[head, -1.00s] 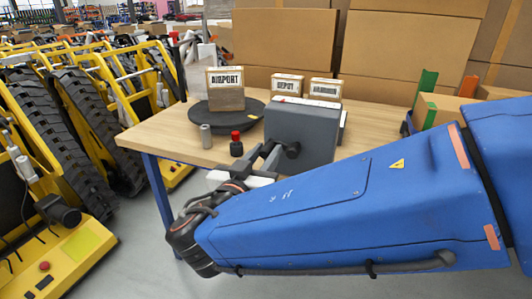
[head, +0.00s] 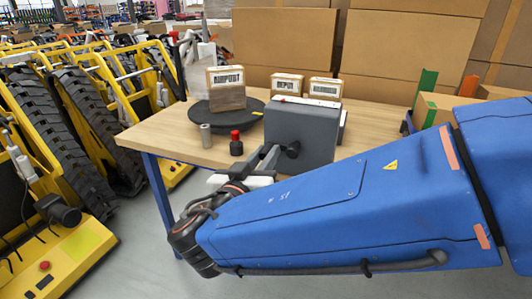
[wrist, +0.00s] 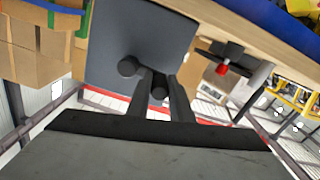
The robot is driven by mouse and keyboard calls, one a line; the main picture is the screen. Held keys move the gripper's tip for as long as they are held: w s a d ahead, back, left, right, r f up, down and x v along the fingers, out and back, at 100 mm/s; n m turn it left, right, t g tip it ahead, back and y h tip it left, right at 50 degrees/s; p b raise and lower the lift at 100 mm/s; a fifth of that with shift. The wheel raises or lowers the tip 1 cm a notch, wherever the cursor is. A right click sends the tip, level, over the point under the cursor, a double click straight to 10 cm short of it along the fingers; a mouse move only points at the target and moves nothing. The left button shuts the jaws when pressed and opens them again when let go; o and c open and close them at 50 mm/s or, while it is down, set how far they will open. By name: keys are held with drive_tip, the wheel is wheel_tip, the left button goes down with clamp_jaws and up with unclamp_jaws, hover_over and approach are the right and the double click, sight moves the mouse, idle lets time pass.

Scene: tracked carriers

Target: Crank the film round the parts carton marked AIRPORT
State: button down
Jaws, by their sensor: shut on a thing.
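The parts carton marked AIRPORT (head: 226,79) stands upright on a black round turntable (head: 200,123) at the left of the bench. Its lower part looks darker and glossy, perhaps film. A grey box (head: 302,133) with a crank stands at the bench's front edge. My gripper (head: 264,160) is at the crank, in front of the box. In the wrist view my gripper (wrist: 160,98) has its two fingers on either side of the dark crank handle (wrist: 158,88), shut on it. My blue arm hides part of the bench.
Cartons marked DEPOT (head: 287,85) and another label (head: 324,89) stand behind the grey box. Yellow tracked carriers (head: 95,130) are at left, big cartons (head: 285,50) behind.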

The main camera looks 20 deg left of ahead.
drive_tip(key=d+f+n, duration=0.5)
drive_tip(key=n, duration=1.1)
drive_tip(key=d+r+n, duration=0.3)
drive_tip(key=d+n, duration=0.2)
drive_tip(key=n, duration=1.1)
drive_tip(key=shift+s+d+r, duration=0.15)
drive_tip(key=shift+s+d, duration=0.15)
drive_tip(key=shift+s, duration=0.15)
drive_tip(key=shift+r+n, duration=0.1)
drive_tip(key=shift+n, duration=0.2)
drive_tip(key=c, duration=1.9)
unclamp_jaws()
drive_tip(key=shift+o, duration=0.2)
